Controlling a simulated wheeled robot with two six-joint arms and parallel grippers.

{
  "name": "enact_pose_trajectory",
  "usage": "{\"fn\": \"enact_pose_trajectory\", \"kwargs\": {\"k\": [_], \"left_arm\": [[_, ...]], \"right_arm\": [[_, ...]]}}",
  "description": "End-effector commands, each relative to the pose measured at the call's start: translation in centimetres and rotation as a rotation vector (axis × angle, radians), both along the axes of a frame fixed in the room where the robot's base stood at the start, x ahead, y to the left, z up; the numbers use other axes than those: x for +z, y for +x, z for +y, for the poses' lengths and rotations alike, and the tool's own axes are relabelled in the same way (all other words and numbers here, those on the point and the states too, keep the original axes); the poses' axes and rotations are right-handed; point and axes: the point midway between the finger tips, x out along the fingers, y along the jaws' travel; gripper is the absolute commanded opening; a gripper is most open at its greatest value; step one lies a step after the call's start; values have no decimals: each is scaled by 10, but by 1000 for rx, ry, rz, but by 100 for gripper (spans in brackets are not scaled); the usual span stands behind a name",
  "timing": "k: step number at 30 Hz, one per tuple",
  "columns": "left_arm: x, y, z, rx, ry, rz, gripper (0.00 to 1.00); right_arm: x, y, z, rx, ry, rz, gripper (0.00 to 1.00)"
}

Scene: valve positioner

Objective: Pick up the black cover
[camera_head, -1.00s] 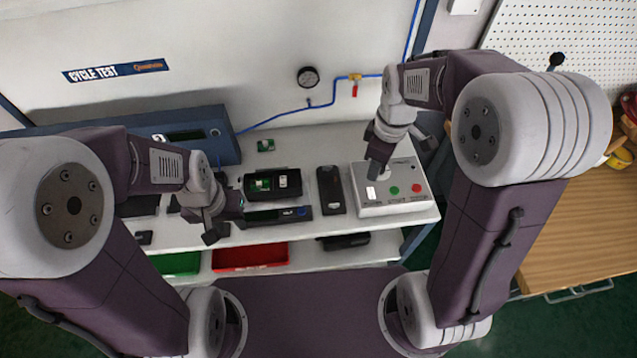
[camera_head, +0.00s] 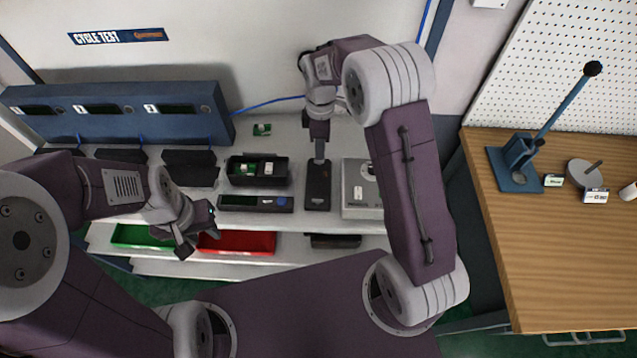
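The black cover (camera_head: 318,192) appears to be the flat dark rectangular piece lying on the white bench, between the open black housing (camera_head: 234,182) and the grey test box. My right gripper (camera_head: 320,150) points down at the cover's far end. Its fingertips overlap that edge in the picture, and contact cannot be told. Its fingers are seen edge-on, so their opening is hidden. The cover lies flat on the bench. My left gripper (camera_head: 197,230) is open and empty, by the bench's front edge above the red bin.
The grey test box (camera_head: 357,205) stands right of the cover, partly behind my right arm. A dark device with a screen (camera_head: 255,203) lies left of it. Red (camera_head: 237,243) and green (camera_head: 140,237) bins sit below. A blue test panel (camera_head: 130,125) stands at back left.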

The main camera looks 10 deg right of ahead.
Motion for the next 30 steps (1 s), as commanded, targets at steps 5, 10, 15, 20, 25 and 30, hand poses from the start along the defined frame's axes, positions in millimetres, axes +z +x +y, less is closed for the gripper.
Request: {"fn": "enact_pose_trajectory", "kwargs": {"k": [5,10,15,20,25,30], "left_arm": [[1,0,0,0,0,0,36],[7,0,0,0,0,0,36],[6,0,0,0,0,0,36],[6,0,0,0,0,0,36],[6,0,0,0,0,0,36],[6,0,0,0,0,0,36]], "right_arm": [[-8,0,0,0,0,0,31],[-36,4,0,-1,-1,4,31],[-57,4,0,-1,0,1,31],[-58,5,0,-1,1,-1,31],[-58,4,0,-1,1,-1,0],[-58,4,0,-1,0,-1,0]]}}
